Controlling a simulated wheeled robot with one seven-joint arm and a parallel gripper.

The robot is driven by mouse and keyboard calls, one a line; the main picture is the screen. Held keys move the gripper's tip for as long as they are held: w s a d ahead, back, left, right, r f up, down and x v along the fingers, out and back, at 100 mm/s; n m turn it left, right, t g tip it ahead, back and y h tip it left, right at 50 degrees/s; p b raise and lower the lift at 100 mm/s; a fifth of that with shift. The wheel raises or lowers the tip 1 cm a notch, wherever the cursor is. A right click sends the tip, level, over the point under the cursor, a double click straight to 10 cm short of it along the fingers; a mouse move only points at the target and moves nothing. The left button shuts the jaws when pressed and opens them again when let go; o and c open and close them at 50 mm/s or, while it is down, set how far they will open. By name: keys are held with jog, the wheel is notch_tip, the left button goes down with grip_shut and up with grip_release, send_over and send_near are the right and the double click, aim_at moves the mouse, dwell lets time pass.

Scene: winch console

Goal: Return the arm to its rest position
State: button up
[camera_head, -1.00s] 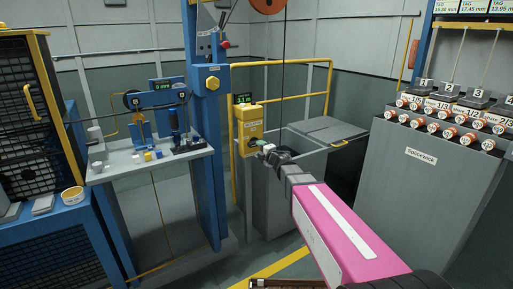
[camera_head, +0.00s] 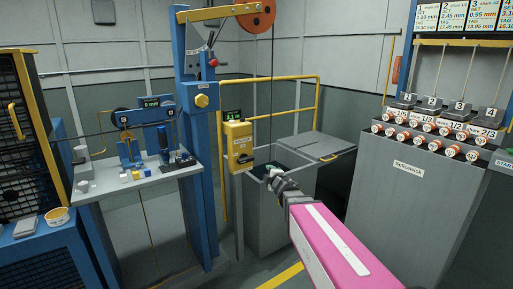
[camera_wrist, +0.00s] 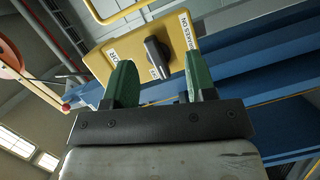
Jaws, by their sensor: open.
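My gripper (camera_head: 272,174) is at the end of my pink arm in the head view, in front of and below the yellow control box (camera_head: 238,142). In the wrist view the two green fingers of my gripper (camera_wrist: 162,85) stand apart with nothing between them. Beyond them is the yellow box (camera_wrist: 130,45) with a dark rotary knob (camera_wrist: 157,57) and labels, one reading "BRAKES ON". The gap between fingers and box shows no contact that I can make out.
A blue post (camera_head: 203,130) stands left of the box, beside a small workbench (camera_head: 140,182). A yellow rail (camera_head: 290,80) and a grey bin (camera_head: 262,210) are behind my gripper. A grey Splicewick cabinet (camera_head: 405,190) stands at the right.

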jog(key=s+d+f+m+g+h, duration=0.7)
jog(key=s+d+f+m+h, duration=0.15)
jog(key=d+f+m, duration=0.4)
jog(key=s+f+m+g+y, duration=0.1)
jog(key=s+f+m+g, duration=0.2)
jog(key=s, duration=0.5)
jog(key=s+f+m+g+y, duration=0.2)
jog(key=s+f+m+g, duration=0.1)
jog(key=s+g, duration=0.3)
jog(key=shift+s+d+f+m, duration=0.25)
jog(key=shift+s+m, duration=0.2)
jog(key=shift+s, duration=0.8)
